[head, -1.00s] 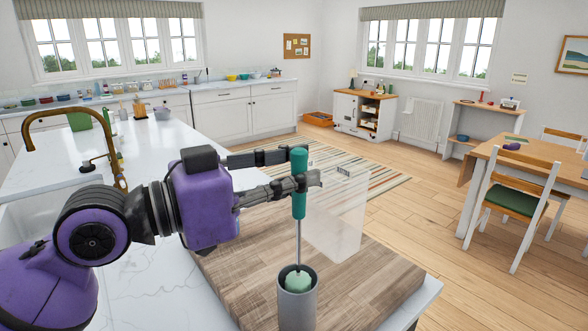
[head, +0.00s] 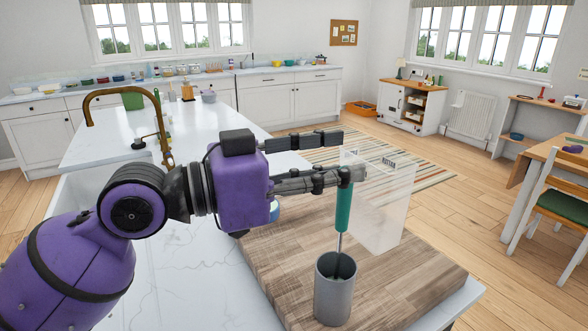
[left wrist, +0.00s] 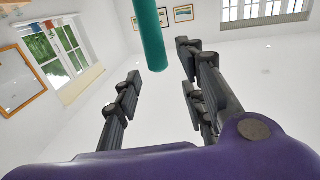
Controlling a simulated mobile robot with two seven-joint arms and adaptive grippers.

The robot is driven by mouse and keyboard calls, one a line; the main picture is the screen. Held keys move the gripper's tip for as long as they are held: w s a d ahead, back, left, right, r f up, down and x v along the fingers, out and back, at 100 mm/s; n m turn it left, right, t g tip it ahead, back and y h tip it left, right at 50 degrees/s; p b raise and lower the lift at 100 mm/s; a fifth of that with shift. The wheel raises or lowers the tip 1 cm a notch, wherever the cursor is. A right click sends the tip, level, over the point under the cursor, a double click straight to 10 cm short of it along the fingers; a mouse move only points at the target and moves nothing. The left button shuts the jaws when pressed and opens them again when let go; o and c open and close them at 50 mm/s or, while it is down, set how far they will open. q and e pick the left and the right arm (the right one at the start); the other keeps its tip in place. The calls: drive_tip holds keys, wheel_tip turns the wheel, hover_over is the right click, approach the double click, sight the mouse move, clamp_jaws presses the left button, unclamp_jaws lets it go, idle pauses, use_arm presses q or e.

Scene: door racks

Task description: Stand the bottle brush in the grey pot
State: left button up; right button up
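The bottle brush has a teal handle (head: 343,208) and a thin metal stem. It stands nearly upright in the grey pot (head: 334,300), with its brush head hidden inside. The pot stands upright on a wooden board. My left gripper (head: 350,156) is open above the pot, its fingers apart at the handle's top. The lower finger overlaps the handle top in the head view; I cannot tell whether they touch. In the left wrist view the handle (left wrist: 150,35) shows beyond the open fingers, with space on both sides. My right gripper is not in view.
The wooden board (head: 405,285) lies on the white marble worktop (head: 200,270). A clear upright panel (head: 388,215) stands just behind the pot. A sink with a brass tap (head: 120,92) is at left. Bare board lies right of the pot.

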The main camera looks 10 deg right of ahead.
use_arm(q)
drive_tip(key=s+a, duration=0.2)
drive_tip(key=a, duration=0.8)
drive_tip(key=shift+a, duration=0.15)
